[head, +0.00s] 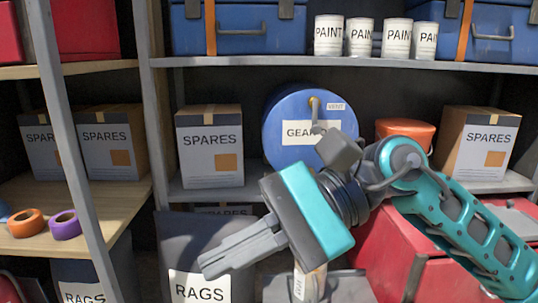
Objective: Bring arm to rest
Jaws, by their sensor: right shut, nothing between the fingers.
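My right arm comes in from the lower right in the head view, in teal and dark grey. My right gripper (204,267) points to the lower left, its fingers shut together with nothing between them. It is in front of the shelving, and its fingertips overlap the top of a dark bin labelled RAGS (200,287) in the picture. I cannot tell how far apart they are in depth. My left gripper is not in view.
Metal shelving (340,61) holds paint cans, blue cases and SPARES boxes (209,143). A blue drum (285,108) stands behind my arm, and a red case (395,262) lies below it. Tape rolls (65,224) sit on the left shelf. A slanting post (65,130) stands at the left.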

